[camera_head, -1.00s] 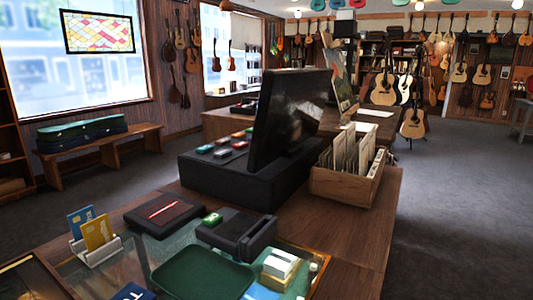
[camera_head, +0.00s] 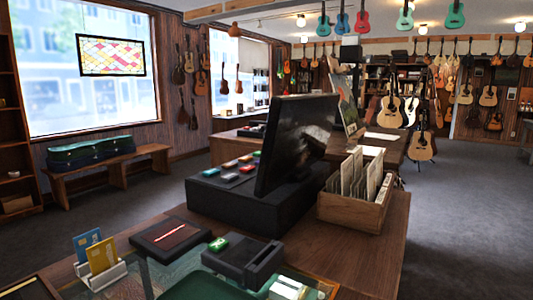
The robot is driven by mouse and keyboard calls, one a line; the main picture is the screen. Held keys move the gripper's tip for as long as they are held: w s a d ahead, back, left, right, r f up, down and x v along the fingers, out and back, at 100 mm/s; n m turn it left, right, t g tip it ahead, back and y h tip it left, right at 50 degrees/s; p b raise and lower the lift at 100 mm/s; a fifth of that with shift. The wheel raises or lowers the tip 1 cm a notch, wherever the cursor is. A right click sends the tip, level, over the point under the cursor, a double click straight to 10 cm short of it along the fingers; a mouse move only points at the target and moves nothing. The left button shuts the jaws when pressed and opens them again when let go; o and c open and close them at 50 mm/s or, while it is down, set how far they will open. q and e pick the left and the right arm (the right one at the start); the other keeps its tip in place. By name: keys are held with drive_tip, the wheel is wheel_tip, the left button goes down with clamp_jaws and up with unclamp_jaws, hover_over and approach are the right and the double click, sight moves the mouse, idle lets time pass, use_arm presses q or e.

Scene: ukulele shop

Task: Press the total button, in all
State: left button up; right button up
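A black cash register (camera_head: 250,205) with a dark screen (camera_head: 293,143) stands on the wooden counter. The screen is turned partly away from me. Several small coloured keys (camera_head: 238,168) sit on top of the register's left part, among them red, green and pale ones. Their labels are too small to read, so I cannot tell which one is the total button. Neither of my grippers is in view.
A wooden box of cards (camera_head: 352,209) stands right of the screen. Nearer are a dark pad with a red pen (camera_head: 171,236), a card holder (camera_head: 102,272) and a green tray (camera_head: 195,288). The counter's right side (camera_head: 385,245) is bare. Dark floor (camera_head: 470,200) lies open at right.

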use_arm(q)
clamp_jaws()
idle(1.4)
